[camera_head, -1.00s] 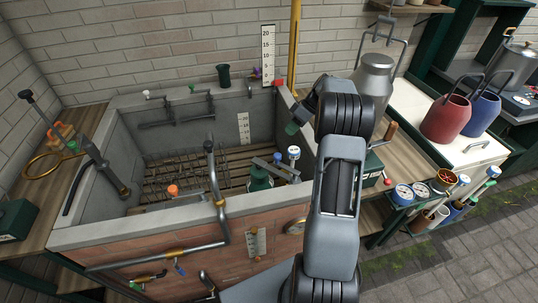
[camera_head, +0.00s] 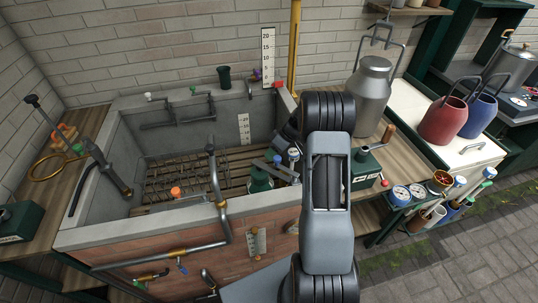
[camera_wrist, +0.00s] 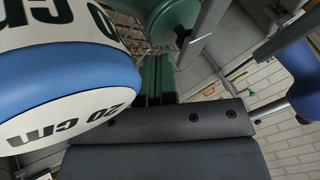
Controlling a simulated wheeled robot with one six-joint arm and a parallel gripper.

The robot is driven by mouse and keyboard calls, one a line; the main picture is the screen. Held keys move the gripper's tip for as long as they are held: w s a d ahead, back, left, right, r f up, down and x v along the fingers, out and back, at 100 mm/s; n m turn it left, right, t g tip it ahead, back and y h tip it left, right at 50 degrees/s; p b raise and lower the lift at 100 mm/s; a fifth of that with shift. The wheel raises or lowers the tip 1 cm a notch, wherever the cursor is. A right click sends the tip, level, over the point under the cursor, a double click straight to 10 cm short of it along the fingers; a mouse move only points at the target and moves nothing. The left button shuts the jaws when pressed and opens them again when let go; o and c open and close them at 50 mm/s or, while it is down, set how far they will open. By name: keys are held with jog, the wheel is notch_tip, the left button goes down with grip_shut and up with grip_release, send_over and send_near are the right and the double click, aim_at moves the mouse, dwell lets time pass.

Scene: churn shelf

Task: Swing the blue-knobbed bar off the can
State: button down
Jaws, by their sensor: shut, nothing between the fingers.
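The green can (camera_head: 260,180) stands in the grey basin. A flat grey metal bar (camera_head: 274,171) lies across its top, with a blue knob (camera_head: 278,160) by it. In the wrist view the green can (camera_wrist: 172,18) is at the top, and a blue knob (camera_wrist: 303,65) on a metal rod is at the right edge. My gripper (camera_head: 284,143) is lowered over the basin just above the knob; its green fingertips (camera_wrist: 158,82) are shut and empty. Whether they touch the knob or bar, I cannot tell.
A white and blue "20 cm" marker (camera_wrist: 65,80) is very close on the left of the wrist view. A bent pipe (camera_head: 214,180) rises at the basin's front wall. A metal milk can (camera_head: 371,95) and a green box (camera_head: 366,166) stand to the right.

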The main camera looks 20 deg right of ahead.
jog(key=shift+s+a, duration=0.35)
jog(key=shift+a, duration=0.3)
jog(key=shift+s+a+f+n+g+b, duration=0.15)
jog(key=shift+a+f+n+g+b, duration=0.15)
jog(key=shift+a+n+b, duration=0.4)
jog(key=shift+s+a+r+b, duration=0.1)
jog(key=shift+r+b, duration=0.05)
jog(key=shift+b, duration=0.15)
jog(key=shift+r, duration=0.15)
jog(key=w+d+r+b, duration=0.2)
jog(key=d+r, duration=0.6)
jog(key=d, duration=0.1)
jog(key=shift+w, duration=0.15)
